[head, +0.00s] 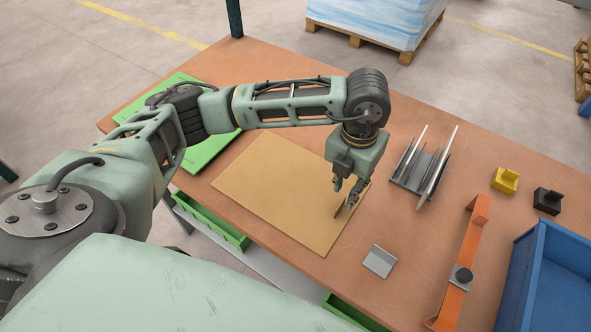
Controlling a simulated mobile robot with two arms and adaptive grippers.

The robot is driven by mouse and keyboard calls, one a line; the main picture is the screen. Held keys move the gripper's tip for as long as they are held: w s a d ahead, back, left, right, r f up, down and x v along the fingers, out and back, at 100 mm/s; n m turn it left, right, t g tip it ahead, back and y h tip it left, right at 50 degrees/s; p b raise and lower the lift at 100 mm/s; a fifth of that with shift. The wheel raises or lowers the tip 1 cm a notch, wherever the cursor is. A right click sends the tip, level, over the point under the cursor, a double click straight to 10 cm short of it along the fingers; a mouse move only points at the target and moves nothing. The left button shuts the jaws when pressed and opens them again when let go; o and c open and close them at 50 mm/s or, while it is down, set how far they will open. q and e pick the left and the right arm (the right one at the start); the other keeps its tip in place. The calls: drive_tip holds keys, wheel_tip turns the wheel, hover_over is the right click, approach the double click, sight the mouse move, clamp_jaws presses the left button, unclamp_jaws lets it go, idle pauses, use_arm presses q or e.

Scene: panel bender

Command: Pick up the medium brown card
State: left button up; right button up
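A flat tan-brown card (268,187) lies on the orange-brown table, and I take it to be the medium brown card. My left gripper (347,196) points down over the card's right end. Its two fingers are apart, close to the card's surface. A small upright tan piece (340,209) shows at the fingertips; I cannot tell whether it is part of the card or whether the fingers touch it. The gripper hides part of the card's right edge. My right gripper is not in view.
A green panel (208,152) lies left, partly behind my arm. Right of the card are a grey slotted holder (407,180), a grey plate (380,261), an orange bar (466,250), yellow (505,180) and black (547,201) blocks, and a blue bin (520,265).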

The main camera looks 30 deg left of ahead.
sight(341, 204)
use_arm(q)
drive_tip(key=f+p, duration=0.1)
drive_tip(key=f, duration=0.1)
drive_tip(key=f+p, duration=0.1)
drive_tip(key=f, duration=0.1)
drive_tip(key=f+p, duration=0.1)
drive_tip(key=f, duration=0.1)
drive_tip(key=shift+s+a+f, duration=0.25)
drive_tip(key=shift+s+f, duration=0.05)
drive_tip(key=shift+f, duration=0.45)
drive_tip(key=shift+c, duration=0.3)
drive_tip(key=c, duration=0.6)
clamp_jaws()
